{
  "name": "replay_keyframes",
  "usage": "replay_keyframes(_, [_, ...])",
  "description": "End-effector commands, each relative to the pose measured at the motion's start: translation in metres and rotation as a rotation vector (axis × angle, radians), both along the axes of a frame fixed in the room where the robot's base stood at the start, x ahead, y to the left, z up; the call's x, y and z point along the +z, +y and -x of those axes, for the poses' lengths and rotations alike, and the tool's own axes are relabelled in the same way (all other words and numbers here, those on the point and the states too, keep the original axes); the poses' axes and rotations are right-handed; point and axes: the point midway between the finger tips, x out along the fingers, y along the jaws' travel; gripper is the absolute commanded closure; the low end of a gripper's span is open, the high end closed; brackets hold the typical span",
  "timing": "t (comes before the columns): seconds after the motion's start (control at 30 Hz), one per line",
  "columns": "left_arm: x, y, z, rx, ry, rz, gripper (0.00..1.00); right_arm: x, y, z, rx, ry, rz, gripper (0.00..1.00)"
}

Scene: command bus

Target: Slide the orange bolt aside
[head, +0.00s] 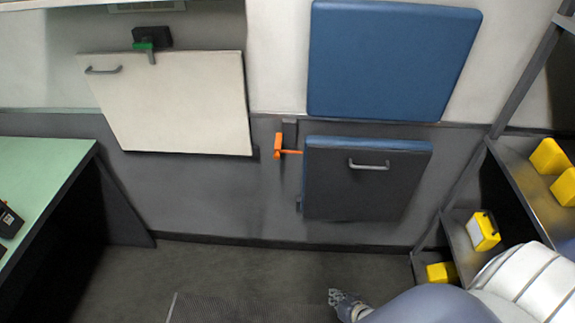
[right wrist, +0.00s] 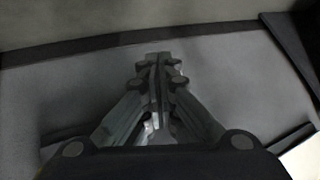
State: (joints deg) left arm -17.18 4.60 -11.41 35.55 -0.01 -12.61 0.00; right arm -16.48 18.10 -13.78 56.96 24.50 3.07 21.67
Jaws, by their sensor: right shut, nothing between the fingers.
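The orange bolt (head: 280,146) is on the grey lower wall, on a dark bracket at the left edge of a folded seat (head: 355,205). A thin orange rod runs right from it to the seat's upper left side. The seat has a blue edge, a dark face and a grey handle (head: 369,165). My right gripper (head: 336,296) is low in the head view, over the floor, below the seat and apart from the bolt. In the right wrist view its fingers (right wrist: 158,62) are together and empty. My left gripper is out of view.
A blue backrest (head: 392,60) is above the seat. A white panel (head: 175,105) with a green latch (head: 143,46) is at the left. A green-topped table (head: 45,165) stands far left. Shelves with yellow boxes (head: 482,231) are at the right. The floor (head: 240,275) before the seat looks clear.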

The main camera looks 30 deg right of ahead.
Motion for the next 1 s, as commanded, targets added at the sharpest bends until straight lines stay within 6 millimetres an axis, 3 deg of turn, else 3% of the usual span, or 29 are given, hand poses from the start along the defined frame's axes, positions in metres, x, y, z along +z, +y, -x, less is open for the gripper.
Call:
replay_keyframes(0.03, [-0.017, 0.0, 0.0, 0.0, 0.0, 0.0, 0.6, 0.02, -0.012, -0.038, -0.067, -0.114, -0.072, 1.0])
replay_keyframes(0.1, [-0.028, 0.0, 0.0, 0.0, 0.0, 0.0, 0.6, 0.063, -0.024, -0.084, -0.165, -0.266, -0.208, 1.0])
replay_keyframes(0.2, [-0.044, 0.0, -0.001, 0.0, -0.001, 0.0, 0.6, 0.131, -0.033, -0.136, -0.275, -0.463, -0.436, 1.0])
replay_keyframes(0.3, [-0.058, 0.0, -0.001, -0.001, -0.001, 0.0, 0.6, 0.197, -0.037, -0.169, -0.355, -0.616, -0.681, 1.0])
replay_keyframes(0.4, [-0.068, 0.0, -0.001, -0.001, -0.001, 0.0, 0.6, 0.251, -0.037, -0.186, -0.407, -0.713, -0.907, 1.0])
replay_keyframes(0.5, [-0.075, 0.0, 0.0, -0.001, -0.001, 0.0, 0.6, 0.289, -0.036, -0.193, -0.441, -0.765, -1.079, 1.0])
replay_keyframes(0.6, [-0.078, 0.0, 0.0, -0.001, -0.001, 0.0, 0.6, 0.31, -0.036, -0.196, -0.462, -0.788, -1.183, 1.0])
replay_keyframes(0.7, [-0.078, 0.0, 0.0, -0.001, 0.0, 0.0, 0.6, 0.319, -0.036, -0.198, -0.471, -0.796, -1.224, 1.0])
replay_keyframes(1.0, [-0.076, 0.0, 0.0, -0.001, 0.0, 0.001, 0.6, 0.325, -0.036, -0.23, -0.471, -0.8, -1.225, 1.0])
